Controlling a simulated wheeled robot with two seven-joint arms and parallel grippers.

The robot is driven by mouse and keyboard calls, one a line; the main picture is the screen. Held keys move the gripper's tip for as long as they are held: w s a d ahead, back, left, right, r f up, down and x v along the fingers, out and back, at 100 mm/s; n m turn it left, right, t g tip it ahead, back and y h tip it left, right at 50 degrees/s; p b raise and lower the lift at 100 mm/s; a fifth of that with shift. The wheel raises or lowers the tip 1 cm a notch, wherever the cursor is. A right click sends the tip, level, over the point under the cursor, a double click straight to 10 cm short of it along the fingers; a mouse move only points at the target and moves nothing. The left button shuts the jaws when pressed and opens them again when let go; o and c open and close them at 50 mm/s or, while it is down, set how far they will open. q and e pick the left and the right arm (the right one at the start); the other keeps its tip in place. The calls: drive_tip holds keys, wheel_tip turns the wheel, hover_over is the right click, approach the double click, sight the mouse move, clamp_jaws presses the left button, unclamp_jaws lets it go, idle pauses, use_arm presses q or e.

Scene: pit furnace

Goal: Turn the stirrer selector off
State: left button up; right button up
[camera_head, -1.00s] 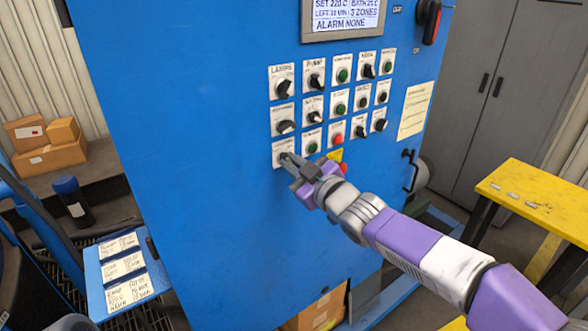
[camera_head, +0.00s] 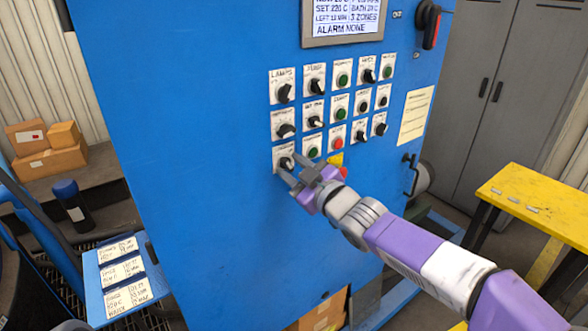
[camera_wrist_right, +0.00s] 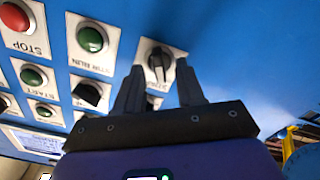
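A black rotary selector (camera_head: 285,162) on a white plate sits at the lower left of the knob grid on the blue cabinet. Its label is too small to read in the head view, so I cannot confirm it is the stirrer selector. The same kind of black knob (camera_wrist_right: 158,62) shows in the right wrist view, framed between the two fingertips, with a light pointer mark. My right gripper (camera_head: 291,172) is open, its fingertips just in front of and below this knob. Contact with the knob cannot be made out. My left gripper is out of view.
Several other knobs and push buttons surround it, including a green button (camera_head: 314,152) and a red button (camera_head: 337,142). A display (camera_head: 345,17) is above. A yellow table (camera_head: 530,195) stands at right, and a blue shelf with note cards (camera_head: 122,270) at left.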

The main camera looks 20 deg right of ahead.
drive_tip(key=shift+s, duration=0.1)
drive_tip(key=p+v, duration=0.1)
drive_tip(key=v, duration=0.6)
drive_tip(key=shift+s+p, duration=0.2)
drive_tip(key=shift+p, duration=0.1)
